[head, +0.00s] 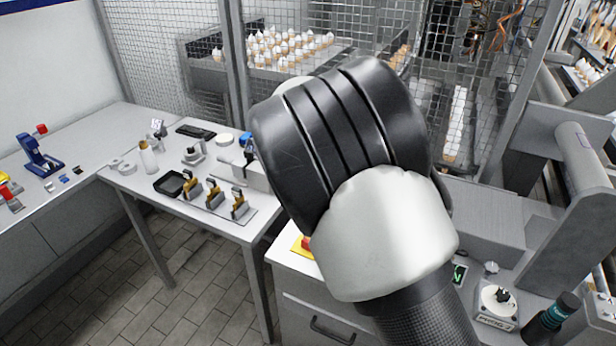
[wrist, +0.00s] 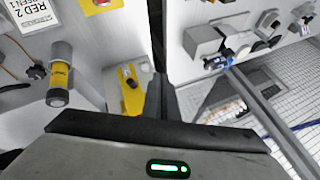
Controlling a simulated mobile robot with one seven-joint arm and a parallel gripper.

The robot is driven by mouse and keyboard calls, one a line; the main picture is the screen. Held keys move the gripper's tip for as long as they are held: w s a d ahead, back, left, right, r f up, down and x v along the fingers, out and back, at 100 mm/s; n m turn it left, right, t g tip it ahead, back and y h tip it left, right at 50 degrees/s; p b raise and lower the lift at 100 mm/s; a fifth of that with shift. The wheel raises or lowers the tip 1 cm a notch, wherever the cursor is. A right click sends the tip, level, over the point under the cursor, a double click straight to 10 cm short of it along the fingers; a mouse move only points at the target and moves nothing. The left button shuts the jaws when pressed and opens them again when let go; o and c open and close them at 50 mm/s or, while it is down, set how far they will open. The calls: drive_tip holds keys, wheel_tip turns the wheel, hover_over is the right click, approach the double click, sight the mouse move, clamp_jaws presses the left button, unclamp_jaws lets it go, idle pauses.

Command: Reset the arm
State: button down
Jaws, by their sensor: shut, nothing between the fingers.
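My arm fills the middle of the head view, with a thick black and white link raised in front of the cage; my gripper is hidden there. In the wrist view, my gripper (wrist: 157,95) shows as dark fingers brought together, shut and empty. It points over the gap beside a yellow fixture (wrist: 130,88). The fingertips touch nothing that I can make out.
A mesh cage (head: 165,60) stands behind, with white-topped cones (head: 285,48) inside. A dial device (head: 497,305) and dark bottle (head: 552,315) stand lower right. Tiled floor is clear at lower left.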

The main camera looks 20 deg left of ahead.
drive_tip(key=shift+s+a+r, duration=0.15)
drive_tip(key=shift+s+r, duration=0.25)
drive_tip(key=shift+r, duration=0.2)
